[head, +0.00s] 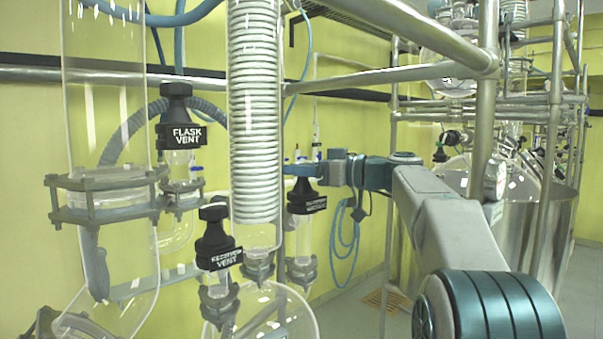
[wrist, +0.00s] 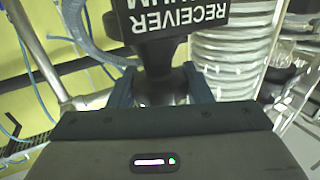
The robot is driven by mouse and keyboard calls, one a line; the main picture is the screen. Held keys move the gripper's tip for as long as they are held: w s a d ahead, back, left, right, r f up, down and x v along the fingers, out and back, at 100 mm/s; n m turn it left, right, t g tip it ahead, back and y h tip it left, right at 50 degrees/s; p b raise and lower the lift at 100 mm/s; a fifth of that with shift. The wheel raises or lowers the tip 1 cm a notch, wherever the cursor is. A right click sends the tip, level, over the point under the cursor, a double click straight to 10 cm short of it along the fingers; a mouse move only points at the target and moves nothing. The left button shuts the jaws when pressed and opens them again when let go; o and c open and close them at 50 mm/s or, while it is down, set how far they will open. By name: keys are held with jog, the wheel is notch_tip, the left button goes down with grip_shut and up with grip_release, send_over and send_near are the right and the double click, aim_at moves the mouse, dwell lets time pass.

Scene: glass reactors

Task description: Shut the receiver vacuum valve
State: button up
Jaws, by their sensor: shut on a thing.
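The receiver vacuum valve (head: 306,203) is a black knob with a black label, on a glass neck behind the white coil. In the wrist view its label (wrist: 190,14) appears upside down, reading RECEIVER and part of a second word. My gripper (head: 303,170) reaches in from the right at the top of this valve. In the wrist view my gripper (wrist: 160,88) has its blue fingers on both sides of the black knob stem (wrist: 160,65), shut on it. The valve's inner opening is hidden.
The receiver vent valve (head: 217,245) stands close by at front left, and the flask vent valve (head: 180,120) farther left. The white coil (head: 254,110) is just left of my gripper. A metal upright (head: 484,110) and rails stand near my arm.

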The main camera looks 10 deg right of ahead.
jog(key=shift+f+m+t+h+b, duration=0.2)
jog(key=shift+m+t+h+b, duration=0.4)
jog(key=shift+b, duration=0.65)
jog(key=shift+f+m+t+h+b, duration=0.15)
jog(key=shift+m+t+h+b, duration=0.45)
jog(key=shift+b, duration=0.6)
jog(key=m+t+h+b, duration=0.1)
jog(key=h+b, duration=0.1)
jog(key=m+t+h+b, duration=0.1)
jog(key=m+t+h, duration=0.1)
jog(key=shift+a+r+b, duration=0.1)
jog(key=shift+r+b, duration=0.1)
jog(key=shift+b, duration=0.15)
jog(key=m+h, duration=0.1)
jog(key=t+h, duration=0.1)
jog(key=shift+r+m+h, duration=0.25)
jog(key=shift+m+h, duration=0.05)
jog(key=shift+m, duration=0.1)
jog(key=shift+m+t+h+p, duration=0.4)
jog(key=shift+m+h, duration=0.2)
jog(key=shift+h, duration=0.3)
jog(key=shift+f+m+h, duration=0.1)
jog(key=shift+m+h, duration=0.3)
jog(key=shift+h, duration=0.2)
jog(key=o, duration=0.7)
